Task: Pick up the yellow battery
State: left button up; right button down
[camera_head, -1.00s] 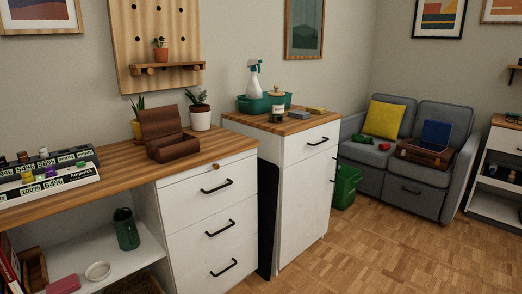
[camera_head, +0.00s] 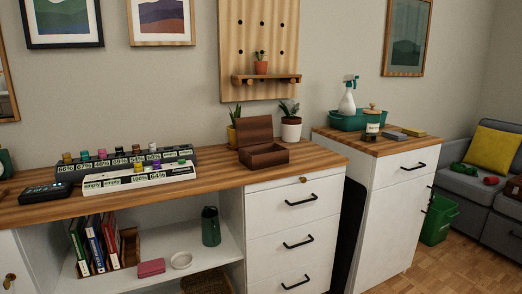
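A white rack (camera_head: 110,185) with percentage labels lies at the front of the wooden desk top. A small yellow-topped piece (camera_head: 138,167) stands in it, beside a purple one; it looks like the yellow battery. A dark rack (camera_head: 180,151) lies just behind, holding several small coloured pieces. Its leftmost piece (camera_head: 67,157) also looks yellowish. The pieces are too small to identify for certain. Neither of my grippers is in view.
A black device (camera_head: 45,193) lies left of the racks. An open brown wooden box (camera_head: 264,155) and potted plants (camera_head: 291,128) stand to the right. A white cabinet (camera_head: 395,200) with a green tray (camera_head: 345,124) stands further right.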

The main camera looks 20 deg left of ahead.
aim_at(138, 165)
jog(key=u, duration=1.55)
